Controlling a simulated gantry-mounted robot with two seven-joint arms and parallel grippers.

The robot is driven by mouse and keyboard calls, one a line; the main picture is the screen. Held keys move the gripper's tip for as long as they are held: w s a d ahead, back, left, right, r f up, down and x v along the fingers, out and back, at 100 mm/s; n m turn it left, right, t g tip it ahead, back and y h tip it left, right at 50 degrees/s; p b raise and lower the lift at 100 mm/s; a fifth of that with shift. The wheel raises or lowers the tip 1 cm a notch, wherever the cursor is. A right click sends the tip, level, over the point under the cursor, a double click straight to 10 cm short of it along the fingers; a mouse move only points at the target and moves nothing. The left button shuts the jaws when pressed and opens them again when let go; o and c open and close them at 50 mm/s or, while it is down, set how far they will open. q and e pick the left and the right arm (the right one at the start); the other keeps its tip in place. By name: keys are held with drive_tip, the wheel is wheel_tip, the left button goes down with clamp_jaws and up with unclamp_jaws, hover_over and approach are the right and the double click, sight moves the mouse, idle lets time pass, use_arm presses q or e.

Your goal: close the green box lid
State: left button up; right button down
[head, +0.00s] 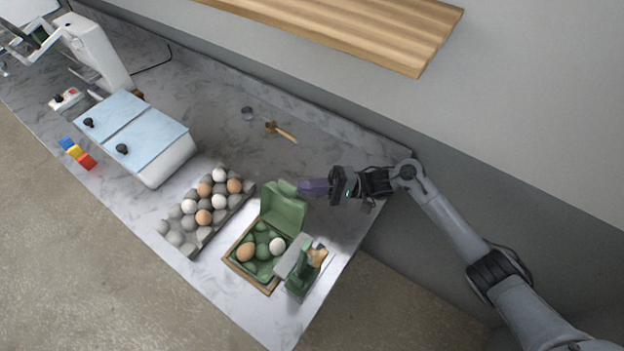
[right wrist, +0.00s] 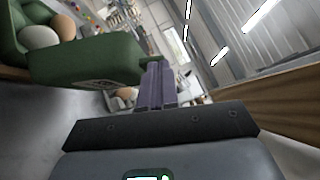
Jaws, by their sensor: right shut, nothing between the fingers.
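The green egg box (head: 263,248) sits on a wooden tray (head: 237,263) near the counter's right end, with a brown egg (head: 246,252) and a white egg (head: 277,245) in it. Its green lid (head: 284,207) stands open at the back. My right gripper (head: 303,187) is shut and empty, its purple fingers beside the lid's upper edge. In the right wrist view the shut fingers (right wrist: 154,84) are at the end of the green lid (right wrist: 85,62); I cannot tell whether they touch it. My left gripper is not in view.
A grey egg tray (head: 207,212) with several eggs stands left of the box. A grey and green device (head: 300,268) stands close on the right. A blue-lidded container (head: 150,140) is at the left. A wooden shelf (head: 360,28) hangs above. The counter behind the egg tray is mostly clear.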

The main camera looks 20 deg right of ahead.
sight(297, 205)
drive_tip(key=s+a+r+n+h+p, duration=0.1)
drive_tip(key=p, duration=0.2)
drive_tip(key=s+a+r+n+h+p, duration=0.1)
drive_tip(key=a+p, duration=0.1)
drive_tip(key=p, duration=0.1)
drive_tip(key=s+a+r+n+h+p, duration=0.1)
drive_tip(key=r+p, duration=0.1)
drive_tip(key=p, duration=0.2)
drive_tip(key=shift+a+g, duration=0.15)
drive_tip(key=shift+g, duration=0.25)
drive_tip(key=s+a+f+n+h+p, duration=0.1)
drive_tip(key=s+a+n+h+p, duration=0.1)
drive_tip(key=s+a+p, duration=0.2)
drive_tip(key=a+p, duration=0.2)
drive_tip(key=p, duration=0.2)
drive_tip(key=shift+n+h+p, duration=0.3)
drive_tip(key=shift+f, duration=0.1)
